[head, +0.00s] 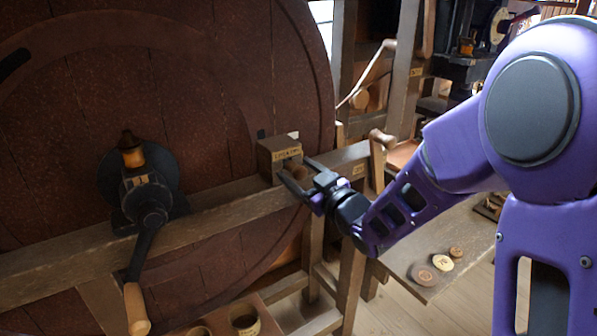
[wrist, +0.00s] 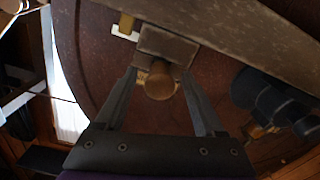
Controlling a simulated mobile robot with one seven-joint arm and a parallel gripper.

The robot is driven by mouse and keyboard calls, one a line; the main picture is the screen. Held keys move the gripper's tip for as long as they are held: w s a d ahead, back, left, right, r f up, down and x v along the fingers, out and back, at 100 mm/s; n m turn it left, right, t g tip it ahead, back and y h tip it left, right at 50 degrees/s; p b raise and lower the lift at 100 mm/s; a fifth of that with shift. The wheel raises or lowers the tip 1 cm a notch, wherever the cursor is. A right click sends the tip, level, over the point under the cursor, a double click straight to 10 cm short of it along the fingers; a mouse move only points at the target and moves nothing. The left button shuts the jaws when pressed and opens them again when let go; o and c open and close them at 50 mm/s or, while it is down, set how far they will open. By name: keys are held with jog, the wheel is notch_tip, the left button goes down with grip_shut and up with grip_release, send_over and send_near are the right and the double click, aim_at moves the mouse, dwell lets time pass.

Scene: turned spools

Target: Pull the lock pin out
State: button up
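The lock pin shows as a round wooden knob (wrist: 159,84) in the wrist view, sticking out of a wooden block (wrist: 165,46). In the head view the block (head: 277,155) sits on the beam in front of the big wheel, with small lettering too blurred to read surely. The knob (head: 299,173) is partly hidden there by my fingers. My gripper (head: 297,170) is at the block, its fingers on either side of the knob. In the wrist view my gripper (wrist: 158,76) is open, with gaps visible between the fingers and the knob.
A large dark red wheel (head: 80,90) fills the left. A crank (head: 145,235) with a wooden handle stands out from the beam (head: 225,215). Several round wooden discs lie on a low board (head: 460,225) at the right. Cups stand below the beam.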

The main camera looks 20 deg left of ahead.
grip_shut()
dwell(1.3)
